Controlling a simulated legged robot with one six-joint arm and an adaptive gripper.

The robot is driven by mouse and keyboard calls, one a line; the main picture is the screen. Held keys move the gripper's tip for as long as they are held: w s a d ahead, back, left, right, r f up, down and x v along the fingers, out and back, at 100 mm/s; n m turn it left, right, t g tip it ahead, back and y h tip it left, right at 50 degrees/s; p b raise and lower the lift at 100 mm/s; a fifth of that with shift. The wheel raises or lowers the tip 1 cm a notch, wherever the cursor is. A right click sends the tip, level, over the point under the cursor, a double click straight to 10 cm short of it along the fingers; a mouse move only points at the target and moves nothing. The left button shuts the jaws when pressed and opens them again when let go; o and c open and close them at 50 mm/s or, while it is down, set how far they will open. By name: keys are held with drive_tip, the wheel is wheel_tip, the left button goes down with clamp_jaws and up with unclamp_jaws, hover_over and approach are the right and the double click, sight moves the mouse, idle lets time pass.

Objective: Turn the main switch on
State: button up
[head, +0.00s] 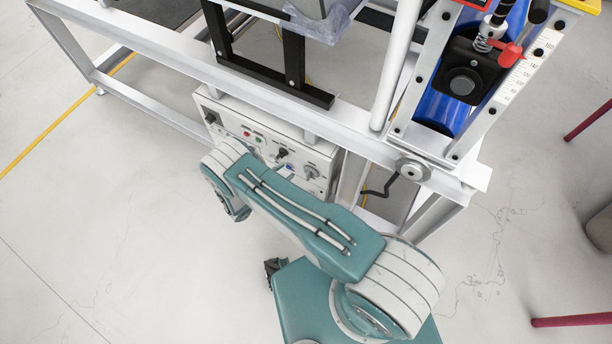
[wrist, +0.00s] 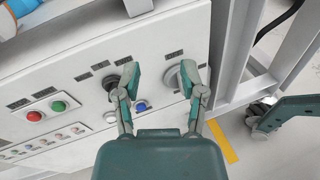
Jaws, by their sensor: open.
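A white control panel (wrist: 60,82) fills much of the wrist view; the same box (head: 235,120) stands under the frame in the head view. It carries a black rotary knob (wrist: 111,83) and a larger grey round switch (wrist: 171,79) to its right. The grey switch lies between the fingertips, partly hidden by the right one. Contact cannot be told.
A red button (wrist: 34,117), a green button (wrist: 59,106) and a blue knob or button (wrist: 141,106) sit on the panel. A white metal frame (head: 345,145) runs above the box. A black cable (head: 378,190) hangs at its right. The floor in front is mostly clear.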

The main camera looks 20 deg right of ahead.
sight(307, 176)
drive_tip(key=s+f+n+t+y, duration=0.2)
drive_tip(key=s+f+n+t, duration=0.35)
drive_tip(key=f, duration=0.45)
drive_tip(key=shift+m+g, duration=0.25)
drive_tip(key=shift+g, duration=0.2)
drive_tip(key=x, duration=1.1)
drive_tip(key=shift+s+d+f, duration=0.1)
drive_tip(key=shift+s+f, duration=0.1)
clamp_jaws()
